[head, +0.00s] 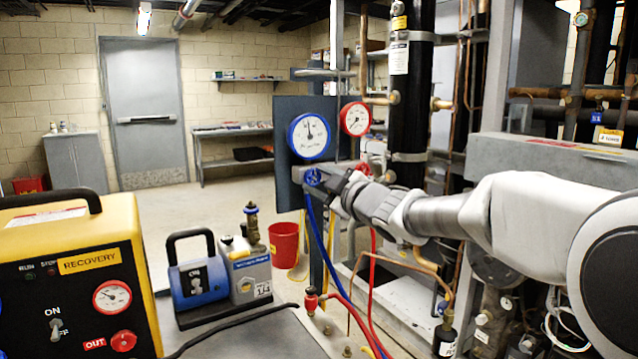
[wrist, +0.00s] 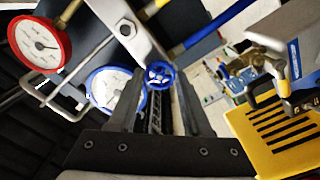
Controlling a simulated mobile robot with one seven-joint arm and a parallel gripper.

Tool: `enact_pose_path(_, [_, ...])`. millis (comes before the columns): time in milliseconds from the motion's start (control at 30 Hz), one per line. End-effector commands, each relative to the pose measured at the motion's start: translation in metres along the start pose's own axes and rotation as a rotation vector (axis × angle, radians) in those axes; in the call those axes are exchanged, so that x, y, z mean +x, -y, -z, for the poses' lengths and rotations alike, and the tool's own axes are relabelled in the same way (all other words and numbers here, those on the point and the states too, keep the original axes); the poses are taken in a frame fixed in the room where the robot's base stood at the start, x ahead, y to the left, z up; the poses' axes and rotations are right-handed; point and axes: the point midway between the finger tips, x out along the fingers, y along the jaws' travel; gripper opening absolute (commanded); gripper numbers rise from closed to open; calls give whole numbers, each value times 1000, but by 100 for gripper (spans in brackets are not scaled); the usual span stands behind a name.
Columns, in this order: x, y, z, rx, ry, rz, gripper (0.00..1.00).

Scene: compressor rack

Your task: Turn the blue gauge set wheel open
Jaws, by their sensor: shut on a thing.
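The blue wheel (head: 313,177) sits on the gauge manifold just below the blue-rimmed gauge (head: 309,136). In the wrist view the blue wheel (wrist: 159,75) shows at the far end of my gripper, between the fingertips. My gripper (head: 328,181) reaches in from the right and is shut on the wheel's right side in the head view. The blue-rimmed gauge also shows in the wrist view (wrist: 107,90), partly hidden by a finger. A red-rimmed gauge (head: 355,119) and a red wheel (head: 364,169) are to the right, the wheel partly hidden.
Blue, yellow and red hoses hang below the manifold; the blue hose (head: 315,235) is nearest the wheel. A yellow recovery machine (head: 120,225) and a blue vacuum pump (head: 197,281) stand at the front left. Black and copper pipes (head: 410,110) rise behind my arm.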

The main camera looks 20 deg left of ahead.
Motion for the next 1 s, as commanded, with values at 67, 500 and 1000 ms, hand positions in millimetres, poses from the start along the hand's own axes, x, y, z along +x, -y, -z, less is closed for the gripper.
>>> enact_pose_path(67, [0,0,0,-4,0,0,0])
enact_pose_path(500, [0,0,0,-2,-1,0,74])
enact_pose_path(1000, [-12,-1,0,-2,0,-1,79])
